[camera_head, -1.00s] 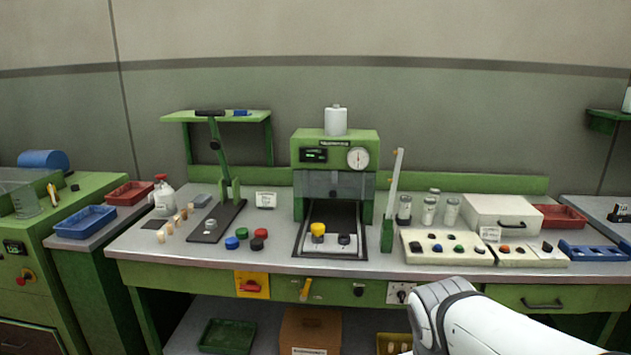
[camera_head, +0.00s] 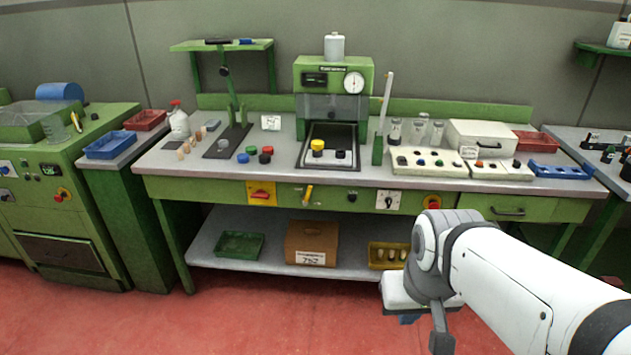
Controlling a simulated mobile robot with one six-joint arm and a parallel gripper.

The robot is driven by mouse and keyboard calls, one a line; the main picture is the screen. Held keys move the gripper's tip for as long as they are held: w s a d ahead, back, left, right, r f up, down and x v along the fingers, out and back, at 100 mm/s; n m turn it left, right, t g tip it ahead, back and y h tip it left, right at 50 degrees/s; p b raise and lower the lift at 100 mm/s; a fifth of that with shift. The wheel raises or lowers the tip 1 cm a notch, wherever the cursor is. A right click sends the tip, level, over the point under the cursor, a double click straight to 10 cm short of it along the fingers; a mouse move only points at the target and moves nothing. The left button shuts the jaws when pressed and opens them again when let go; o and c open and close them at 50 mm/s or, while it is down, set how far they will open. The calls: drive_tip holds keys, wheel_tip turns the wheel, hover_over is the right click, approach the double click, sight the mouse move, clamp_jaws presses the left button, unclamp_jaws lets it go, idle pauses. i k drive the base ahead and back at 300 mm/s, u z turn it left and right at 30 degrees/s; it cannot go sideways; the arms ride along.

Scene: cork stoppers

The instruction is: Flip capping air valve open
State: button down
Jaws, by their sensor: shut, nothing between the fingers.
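A small yellow lever (camera_head: 308,195) sits on the green front panel of the bench, below the capping press (camera_head: 333,82). It looks like the air valve handle and stands close to upright, slightly tilted; no label on it can be read. My gripper (camera_head: 440,341) is low at the bottom right, in front of the bench and well apart from the lever. It is shut and empty, partly hidden by my own wrist.
A red switch on a yellow plate (camera_head: 261,193) is left of the lever. A black knob (camera_head: 352,197) and a white dial plate (camera_head: 388,201) are to its right. The lower shelf holds a green tray (camera_head: 240,245) and a cardboard box (camera_head: 311,243). Red floor in front is clear.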

sight(305, 202)
drive_tip(key=z, duration=0.05)
drive_tip(key=i, duration=0.95)
drive_tip(key=u, duration=0.45)
